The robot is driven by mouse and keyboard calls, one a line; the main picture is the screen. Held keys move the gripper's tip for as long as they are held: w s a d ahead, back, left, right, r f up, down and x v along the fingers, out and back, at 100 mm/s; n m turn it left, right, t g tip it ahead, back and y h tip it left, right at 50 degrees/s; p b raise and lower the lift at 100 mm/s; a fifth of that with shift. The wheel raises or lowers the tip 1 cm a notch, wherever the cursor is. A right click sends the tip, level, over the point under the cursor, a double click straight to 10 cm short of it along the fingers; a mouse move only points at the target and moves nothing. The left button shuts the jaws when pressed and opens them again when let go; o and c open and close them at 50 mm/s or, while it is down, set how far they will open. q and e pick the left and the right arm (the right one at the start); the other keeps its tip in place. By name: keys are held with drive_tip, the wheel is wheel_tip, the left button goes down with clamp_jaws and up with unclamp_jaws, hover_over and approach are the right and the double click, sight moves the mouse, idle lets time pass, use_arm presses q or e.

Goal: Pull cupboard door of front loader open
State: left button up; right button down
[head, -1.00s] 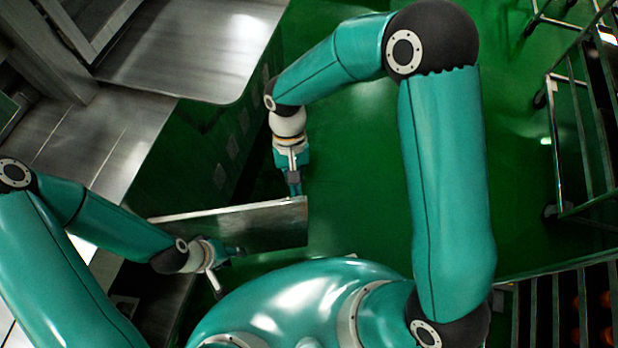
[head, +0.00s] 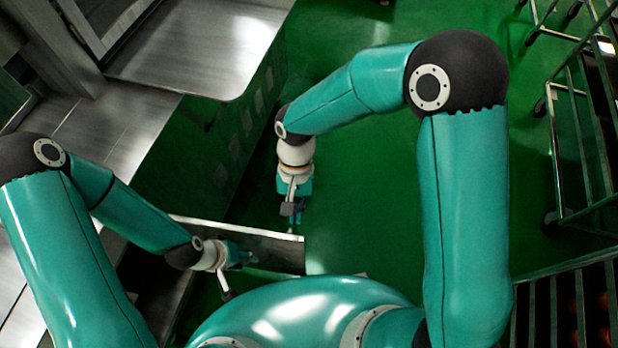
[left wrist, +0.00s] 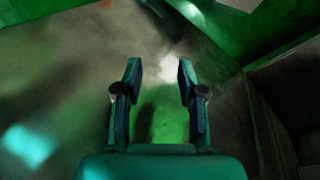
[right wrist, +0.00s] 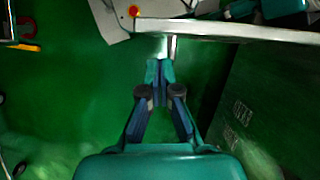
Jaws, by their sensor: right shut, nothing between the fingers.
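The cupboard door (head: 265,252) stands out from the machine's side, its top edge and face showing in the head view. Its grey edge also shows in the right wrist view (right wrist: 225,29). My right gripper (head: 292,224) is shut and empty at the door's free end, on the side away from my body. Its tips (right wrist: 160,68) lie just below a small bracket-like piece on the door; I cannot tell whether they touch it. My left gripper (head: 248,258) is on the near side of the door. Its fingers (left wrist: 158,72) are apart in front of a grey surface, with nothing between them.
The machine's metal top (head: 190,45) and green side (head: 215,140) are at left. A wheeled rack (head: 580,130) stands at right, and another rack (head: 560,315) at lower right. Green floor (head: 370,190) is clear between machine and racks.

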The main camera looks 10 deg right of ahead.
drive_tip(key=shift+d+r, duration=0.1)
drive_tip(key=shift+d, duration=0.05)
drive_tip(key=v, duration=0.7)
drive_tip(key=shift+r, duration=0.3)
drive_tip(key=shift+w, duration=0.15)
